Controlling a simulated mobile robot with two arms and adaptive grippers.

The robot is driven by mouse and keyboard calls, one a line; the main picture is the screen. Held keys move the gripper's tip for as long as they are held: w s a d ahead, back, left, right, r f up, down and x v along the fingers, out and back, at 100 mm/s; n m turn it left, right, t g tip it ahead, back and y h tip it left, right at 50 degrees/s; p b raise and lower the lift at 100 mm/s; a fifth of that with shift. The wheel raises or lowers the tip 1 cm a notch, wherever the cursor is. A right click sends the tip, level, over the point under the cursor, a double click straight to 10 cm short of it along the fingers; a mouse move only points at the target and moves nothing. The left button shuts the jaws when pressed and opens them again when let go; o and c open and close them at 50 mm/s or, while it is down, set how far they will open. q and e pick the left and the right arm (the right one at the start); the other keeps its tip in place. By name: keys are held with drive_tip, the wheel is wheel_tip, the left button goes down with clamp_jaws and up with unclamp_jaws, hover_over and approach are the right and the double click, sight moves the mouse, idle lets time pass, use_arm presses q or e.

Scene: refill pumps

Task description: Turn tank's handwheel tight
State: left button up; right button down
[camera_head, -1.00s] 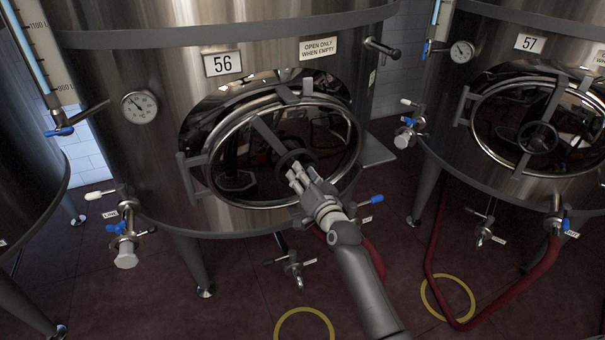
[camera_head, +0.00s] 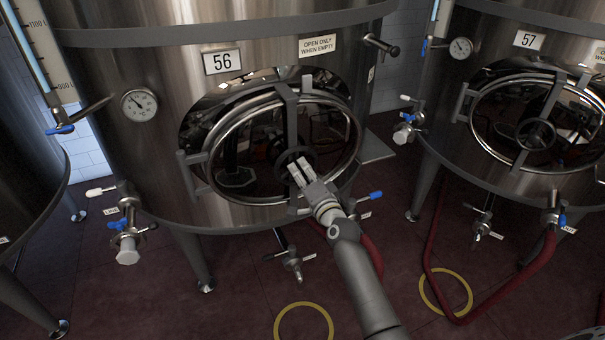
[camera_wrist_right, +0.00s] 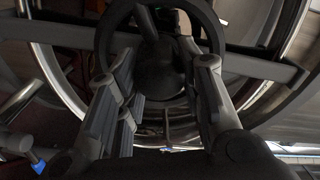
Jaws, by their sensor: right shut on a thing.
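Tank 56 (camera_head: 150,75) has an oval door with a bright metal rim (camera_head: 262,203). A dark handwheel (camera_head: 315,156) sits at the door's middle; its ring (camera_wrist_right: 213,35) and hub (camera_wrist_right: 158,78) fill the upper middle of the right wrist view. A grey crossbar (camera_head: 292,110) runs from the wheel up to the top of the rim. My right gripper (camera_head: 299,169) is at the wheel, its fingers on both sides of it in the wrist view, shut on it. The exact contact is partly hidden. My left gripper is not in view.
Tank 57 (camera_head: 490,55) stands at the right with its own door and wheel. Valves with blue handles (camera_head: 115,226) stick out low on tank 56. A red hose (camera_head: 428,235) lies on the dark red floor. Yellow rings (camera_head: 303,306) mark the floor in front.

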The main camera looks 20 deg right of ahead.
idle(0.3)
drive_tip(key=c, duration=1)
unclamp_jaws()
drive_tip(key=s, duration=1.2)
drive_tip(key=shift+d, duration=0.2)
